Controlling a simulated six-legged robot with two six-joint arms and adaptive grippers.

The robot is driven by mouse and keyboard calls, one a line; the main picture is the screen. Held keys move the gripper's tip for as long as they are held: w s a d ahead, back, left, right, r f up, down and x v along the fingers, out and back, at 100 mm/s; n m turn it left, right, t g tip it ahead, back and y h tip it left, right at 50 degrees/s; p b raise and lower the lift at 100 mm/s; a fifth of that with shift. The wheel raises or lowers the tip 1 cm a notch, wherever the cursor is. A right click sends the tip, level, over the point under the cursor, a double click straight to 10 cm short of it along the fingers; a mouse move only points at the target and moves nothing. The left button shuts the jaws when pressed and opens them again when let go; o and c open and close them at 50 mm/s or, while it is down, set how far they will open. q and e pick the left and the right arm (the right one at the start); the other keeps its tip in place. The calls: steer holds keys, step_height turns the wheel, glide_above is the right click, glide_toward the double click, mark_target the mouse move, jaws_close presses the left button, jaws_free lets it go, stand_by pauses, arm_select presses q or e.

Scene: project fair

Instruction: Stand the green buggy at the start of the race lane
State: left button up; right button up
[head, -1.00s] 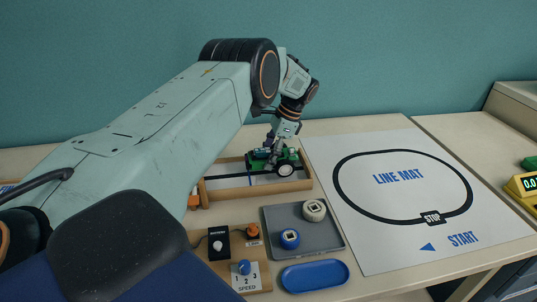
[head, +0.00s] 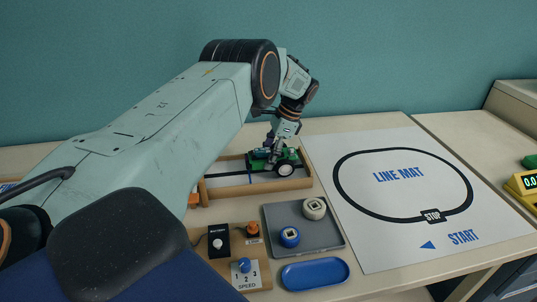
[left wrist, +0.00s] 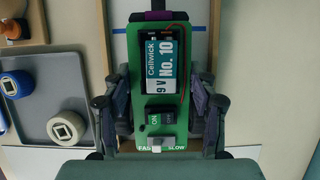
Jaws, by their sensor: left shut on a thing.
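The green buggy (head: 287,162) is at the right end of the race lane (head: 228,180), a wooden-walled tray with a pale floor, dark stripe and blue line. My left gripper (head: 273,151) is shut on it from above. In the left wrist view the green buggy (left wrist: 160,133) lies between the fingers of my left gripper (left wrist: 160,110), which press on both its sides. It carries a 9 V battery (left wrist: 162,60), a switch marked ON and a FAST/SLOW slider. Whether its wheels touch the lane floor is hard to tell. My right gripper is not in view.
A grey tray (head: 273,242) with a white and a blue spool lies in front of the lane. A blue dish (head: 315,274) and a speed control board (head: 262,270) are nearby. The line mat (head: 380,235) lies to the right, mostly clear.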

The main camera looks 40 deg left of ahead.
arm_select(q)
steer(key=shift+f, duration=0.35)
stand_by(0.7)
steer(key=o, duration=1.1)
steer(key=shift+o, duration=0.2)
steer(key=v, duration=1.2)
steer(key=x, duration=1.2)
